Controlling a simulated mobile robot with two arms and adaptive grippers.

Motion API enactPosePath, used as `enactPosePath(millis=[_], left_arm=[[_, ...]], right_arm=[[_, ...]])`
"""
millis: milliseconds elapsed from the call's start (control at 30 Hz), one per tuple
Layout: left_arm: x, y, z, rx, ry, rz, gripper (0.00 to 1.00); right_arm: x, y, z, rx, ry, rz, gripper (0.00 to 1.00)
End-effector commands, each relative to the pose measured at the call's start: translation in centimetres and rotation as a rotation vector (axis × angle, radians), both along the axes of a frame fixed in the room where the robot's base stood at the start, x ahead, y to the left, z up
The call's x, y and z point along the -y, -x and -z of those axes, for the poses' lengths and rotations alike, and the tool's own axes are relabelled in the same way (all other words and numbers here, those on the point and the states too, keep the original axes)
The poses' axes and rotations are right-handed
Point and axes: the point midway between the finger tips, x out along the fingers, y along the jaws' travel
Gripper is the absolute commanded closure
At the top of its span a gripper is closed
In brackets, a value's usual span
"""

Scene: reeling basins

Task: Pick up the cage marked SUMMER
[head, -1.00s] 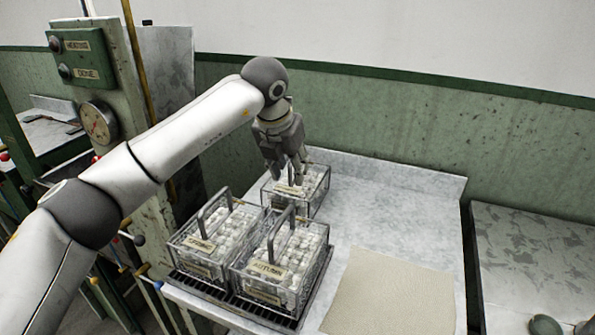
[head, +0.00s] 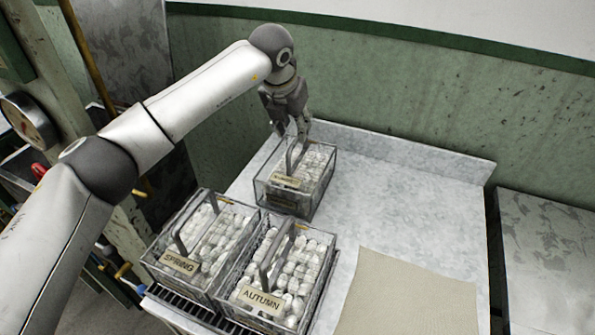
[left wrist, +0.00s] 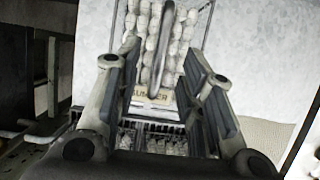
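The cage marked SUMMER (head: 318,185) is a wire cage filled with white cocoons, standing at the back left of the pale counter. Its label is small in the head view; in the left wrist view the label (left wrist: 152,95) is partly readable. My left gripper (head: 292,135) is just above this cage, at the top of its handle. In the left wrist view the fingers of my left gripper (left wrist: 165,75) are apart, with the upright handle (left wrist: 160,40) between them. I cannot see contact with the handle. My right gripper is in neither view.
The SPRING cage (head: 180,264) and the AUTUMN cage (head: 262,300) stand side by side in front, on a dark slatted rack (head: 190,310). A beige cloth (head: 410,295) lies on the counter (head: 390,200) to the right. A green wall (head: 420,100) is behind.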

Motion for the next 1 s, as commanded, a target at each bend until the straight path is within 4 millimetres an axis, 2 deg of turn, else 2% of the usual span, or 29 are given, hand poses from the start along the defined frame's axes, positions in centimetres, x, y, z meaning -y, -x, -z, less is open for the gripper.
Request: enactPosePath(millis=[167,300,433,733,1000], left_arm=[[0.2,-0.5,1.1,-0.001,-0.002,0.0,0.64],[0.8,-1.2,3.0,-0.005,-0.002,-0.001,0.64],[1.0,-1.9,4.6,-0.001,-0.002,0.0,0.64],[1.0,-2.1,5.2,0.002,-0.002,0.0,0.64],[1.0,-2.1,5.2,0.001,-0.001,0.001,0.97]], right_arm=[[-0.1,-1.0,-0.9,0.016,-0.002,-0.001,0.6],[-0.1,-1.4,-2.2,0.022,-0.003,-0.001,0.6],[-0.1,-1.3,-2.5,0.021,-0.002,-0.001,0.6],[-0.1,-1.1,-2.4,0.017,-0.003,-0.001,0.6],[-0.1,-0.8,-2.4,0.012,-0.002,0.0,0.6]])
